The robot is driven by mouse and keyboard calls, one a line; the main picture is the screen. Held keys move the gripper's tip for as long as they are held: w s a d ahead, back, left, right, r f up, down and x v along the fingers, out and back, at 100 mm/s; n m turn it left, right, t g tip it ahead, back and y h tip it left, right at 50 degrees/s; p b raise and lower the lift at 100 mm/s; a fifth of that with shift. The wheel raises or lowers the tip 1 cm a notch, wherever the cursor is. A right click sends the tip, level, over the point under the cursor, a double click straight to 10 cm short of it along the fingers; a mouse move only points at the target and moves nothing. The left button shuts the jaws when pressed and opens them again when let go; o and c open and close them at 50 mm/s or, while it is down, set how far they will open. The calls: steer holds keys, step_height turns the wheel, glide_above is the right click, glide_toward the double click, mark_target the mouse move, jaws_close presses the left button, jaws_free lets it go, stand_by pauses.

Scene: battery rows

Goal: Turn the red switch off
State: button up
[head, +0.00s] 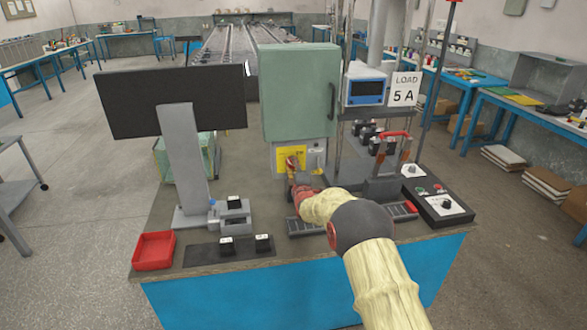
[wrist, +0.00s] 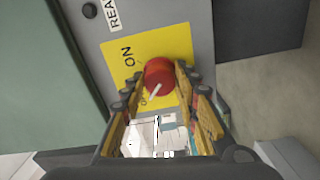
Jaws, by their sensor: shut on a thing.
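The red switch (wrist: 160,76) is a round red knob with a white pointer bar on a yellow plate (wrist: 115,62). In the head view the switch (head: 291,162) sits on the light box under the green cabinet, partly covered by my gripper. My gripper (head: 293,172) reaches it from the front. In the wrist view my gripper's fingers (wrist: 159,88) are on both sides of the knob, shut on it. The word ON shows to the left of the knob. The white bar points down and left, towards a second label mostly hidden by the left finger.
The green cabinet (head: 300,92) stands above the switch. A monitor (head: 175,102) is to the left, a red tray (head: 153,250) at the bench's front left. A red-handled device (head: 390,150) and a black control box (head: 438,203) stand on the right.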

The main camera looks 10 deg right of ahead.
steer(key=o, duration=1.1)
steer(key=shift+o, duration=0.2)
steer(key=s, duration=1.2)
steer(key=shift+f, duration=0.15)
